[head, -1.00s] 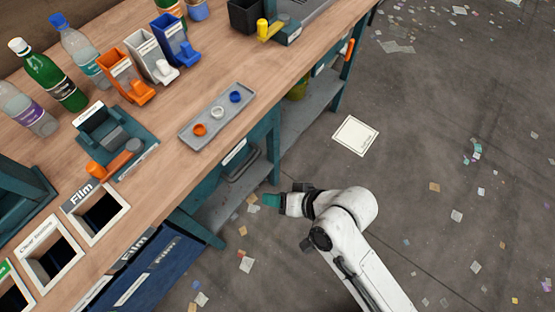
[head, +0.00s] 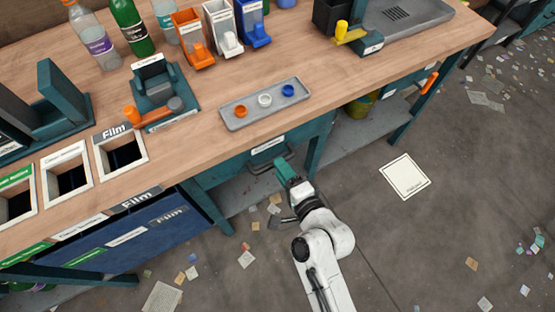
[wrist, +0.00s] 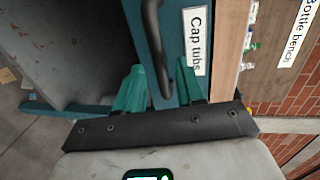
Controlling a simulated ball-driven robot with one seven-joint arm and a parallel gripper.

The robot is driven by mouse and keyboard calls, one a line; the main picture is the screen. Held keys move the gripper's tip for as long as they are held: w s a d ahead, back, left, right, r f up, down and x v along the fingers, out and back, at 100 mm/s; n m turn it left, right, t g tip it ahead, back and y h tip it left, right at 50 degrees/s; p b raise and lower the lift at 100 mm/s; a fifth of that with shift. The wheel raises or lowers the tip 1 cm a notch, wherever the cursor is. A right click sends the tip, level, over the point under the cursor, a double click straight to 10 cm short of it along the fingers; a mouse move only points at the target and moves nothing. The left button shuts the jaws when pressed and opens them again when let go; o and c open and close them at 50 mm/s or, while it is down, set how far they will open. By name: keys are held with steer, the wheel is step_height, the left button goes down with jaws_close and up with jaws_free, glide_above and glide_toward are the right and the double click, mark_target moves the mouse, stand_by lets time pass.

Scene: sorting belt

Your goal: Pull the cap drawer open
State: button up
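The cap drawer (wrist: 178,30) is a teal front with a white "Cap tubs" label. It sits under the bench top and also shows in the head view (head: 250,163), where it looks shut. Its dark bar handle (wrist: 153,30) runs up the wrist view. My gripper (wrist: 160,82) has teal fingers apart, one each side of the handle's lower end as seen there. I cannot tell whether they touch it. In the head view my gripper (head: 282,168) is at the drawer front, partly covering the handle.
The wooden bench top (head: 330,130) overhangs the drawer. A grey tray (head: 264,120) with three caps lies above it. A teal bench leg (head: 318,148) stands to the right and blue film bins (head: 150,235) to the left. The floor in front has only scraps and a white floor mat (head: 405,177).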

steer(key=shift+x, duration=1.85)
jaws_close()
